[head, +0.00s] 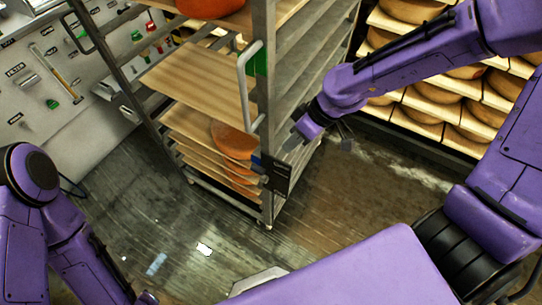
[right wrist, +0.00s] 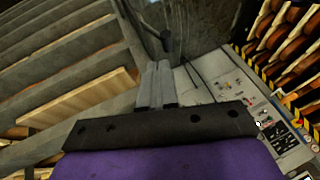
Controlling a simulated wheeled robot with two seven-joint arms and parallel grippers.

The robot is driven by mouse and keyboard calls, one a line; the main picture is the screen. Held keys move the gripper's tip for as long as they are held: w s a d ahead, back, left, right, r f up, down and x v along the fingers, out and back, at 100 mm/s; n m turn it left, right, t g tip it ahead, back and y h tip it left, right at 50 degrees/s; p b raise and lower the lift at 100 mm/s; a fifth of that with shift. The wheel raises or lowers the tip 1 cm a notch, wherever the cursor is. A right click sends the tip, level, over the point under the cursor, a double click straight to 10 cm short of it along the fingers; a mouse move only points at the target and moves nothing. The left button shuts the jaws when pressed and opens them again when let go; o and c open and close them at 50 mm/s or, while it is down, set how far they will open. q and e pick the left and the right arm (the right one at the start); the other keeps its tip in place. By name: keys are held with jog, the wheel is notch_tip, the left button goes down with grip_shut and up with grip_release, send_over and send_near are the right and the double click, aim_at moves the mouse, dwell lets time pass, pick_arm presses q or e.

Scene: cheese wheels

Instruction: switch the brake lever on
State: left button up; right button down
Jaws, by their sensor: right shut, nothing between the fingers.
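My right gripper (head: 291,143) is shut and empty beside the right side of the tall metal rack (head: 262,100). In the right wrist view its two grey fingers (right wrist: 157,70) lie together. A dark rod with a blunt end (right wrist: 165,40) stands just beyond the fingertips, with a gap showing; it may be the brake lever, but I cannot tell for sure or read its position. In the head view a dark plate (head: 279,176) sits low on the rack's corner post, just below the gripper. My left arm is at the lower left; its fingers do not show.
The rack carries wooden boards (head: 200,78) and orange cheese wheels (head: 232,140). Shelves of cheese (head: 435,100) stand behind at the right. A tool wall (head: 45,90) is at the left. A grey bent handle (head: 243,85) sticks out from the rack. The wooden floor (head: 190,235) in front is mostly clear.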

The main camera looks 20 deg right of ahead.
aim_at(272, 162)
jog(key=x, duration=1)
jog(key=shift+w+f, duration=0.15)
jog(key=shift+w, duration=0.05)
jog(key=shift+a, duration=0.1)
